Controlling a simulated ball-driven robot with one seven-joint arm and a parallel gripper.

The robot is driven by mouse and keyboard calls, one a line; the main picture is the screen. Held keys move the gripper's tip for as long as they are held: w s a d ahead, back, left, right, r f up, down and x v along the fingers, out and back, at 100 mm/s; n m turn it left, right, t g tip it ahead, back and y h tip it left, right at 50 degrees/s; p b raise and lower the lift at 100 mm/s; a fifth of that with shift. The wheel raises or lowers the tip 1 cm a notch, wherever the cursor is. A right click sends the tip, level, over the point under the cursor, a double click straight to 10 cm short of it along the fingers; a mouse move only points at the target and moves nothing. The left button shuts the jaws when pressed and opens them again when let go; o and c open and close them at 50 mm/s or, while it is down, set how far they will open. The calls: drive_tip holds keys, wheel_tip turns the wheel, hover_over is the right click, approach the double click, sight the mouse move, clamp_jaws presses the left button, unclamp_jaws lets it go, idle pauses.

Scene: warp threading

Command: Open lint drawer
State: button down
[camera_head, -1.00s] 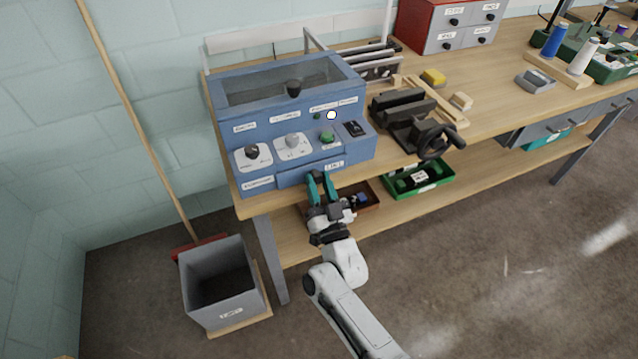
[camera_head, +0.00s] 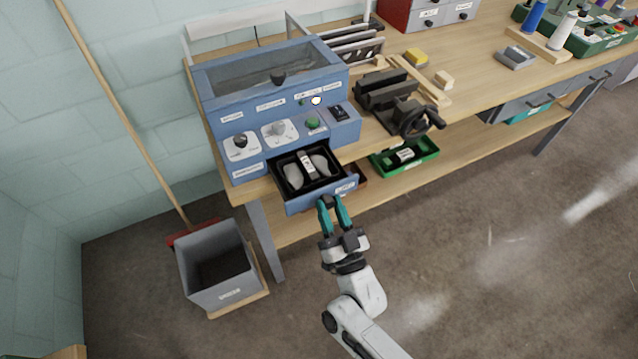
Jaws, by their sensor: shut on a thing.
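The lint drawer (camera_head: 318,196) is pulled out from the lower front of the blue machine (camera_head: 225,108). Its black inside shows grey lumps and a pale labelled piece between them. My gripper (camera_head: 332,200) is at the drawer's front face, with its teal fingers shut on the drawer's handle. The handle itself is mostly hidden by the fingers.
A black vise (camera_head: 395,105) stands on the bench right of the machine. A green tray (camera_head: 410,165) sits on the lower shelf. A grey bin (camera_head: 215,265) and a broom (camera_head: 125,120) are at the left. The floor in front of the bench is clear.

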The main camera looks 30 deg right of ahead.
drive_tip(key=shift+s, duration=0.85)
drive_tip(key=c, duration=0.8)
unclamp_jaws()
drive_tip(key=shift+f, duration=0.1)
drive_tip(key=shift+b+v, duration=1.5)
drive_tip(key=shift+v, duration=3.85)
